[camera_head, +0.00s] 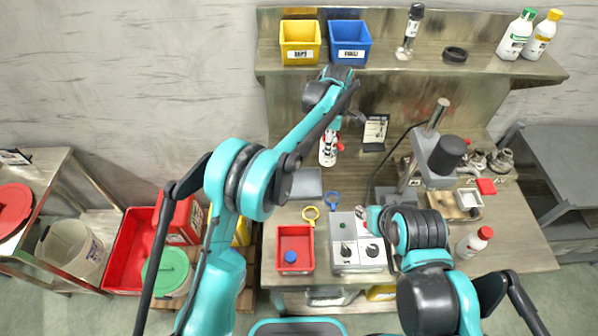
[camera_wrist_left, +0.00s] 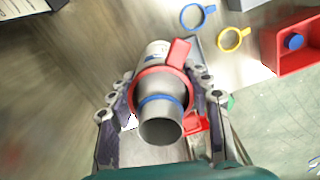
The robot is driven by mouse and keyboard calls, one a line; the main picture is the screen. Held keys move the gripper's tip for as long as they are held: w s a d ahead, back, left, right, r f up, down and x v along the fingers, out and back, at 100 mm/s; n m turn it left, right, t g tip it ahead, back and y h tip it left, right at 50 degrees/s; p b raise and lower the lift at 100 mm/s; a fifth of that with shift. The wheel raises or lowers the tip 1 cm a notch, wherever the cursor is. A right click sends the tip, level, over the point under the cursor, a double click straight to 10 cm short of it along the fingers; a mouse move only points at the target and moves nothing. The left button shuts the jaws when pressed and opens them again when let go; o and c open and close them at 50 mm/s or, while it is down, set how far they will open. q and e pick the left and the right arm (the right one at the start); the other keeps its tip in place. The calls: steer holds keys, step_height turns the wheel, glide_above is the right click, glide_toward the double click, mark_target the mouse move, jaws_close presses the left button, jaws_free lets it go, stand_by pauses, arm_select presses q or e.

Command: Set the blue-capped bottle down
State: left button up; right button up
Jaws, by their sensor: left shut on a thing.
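My left gripper (camera_wrist_left: 160,105) is shut on a pale bottle-like thing (camera_wrist_left: 158,52). From above, that thing shows a grey round top, a blue ring, a red collar and a red lever. In the head view the white and red body (camera_head: 327,153) is upright or nearly so at the back of the bench, under my left arm. I cannot tell whether its base touches the bench. No plainly blue cap shows on a bottle. My right arm reaches over the grey control box (camera_head: 357,256); its fingers are not clearly visible.
A red bin (camera_head: 294,232) with a blue disc, a yellow ring (camera_head: 310,214) and a blue ring (camera_head: 333,200) lie in front. A grey plate (camera_head: 306,184) and a sign stand (camera_head: 375,130) are near the held thing. A drill-press-like machine (camera_head: 436,155) and red-capped bottle (camera_head: 473,243) stand right.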

arm_select(q)
steer(key=shift+s+a+f+b, duration=0.3)
steer(key=shift+a+f+b, duration=0.15)
steer(key=shift+a+f, duration=1.45)
steer(key=shift+s+a+f+b, duration=0.4)
steer(key=shift+a+f, duration=1.25)
steer(key=shift+a, duration=0.3)
steer(key=shift+s+a+f+b, duration=0.25)
steer(key=shift+a+f+b, duration=0.2)
steer(key=shift+a+f, duration=1.45)
steer(key=shift+r, duration=0.1)
steer(key=o, duration=1.4)
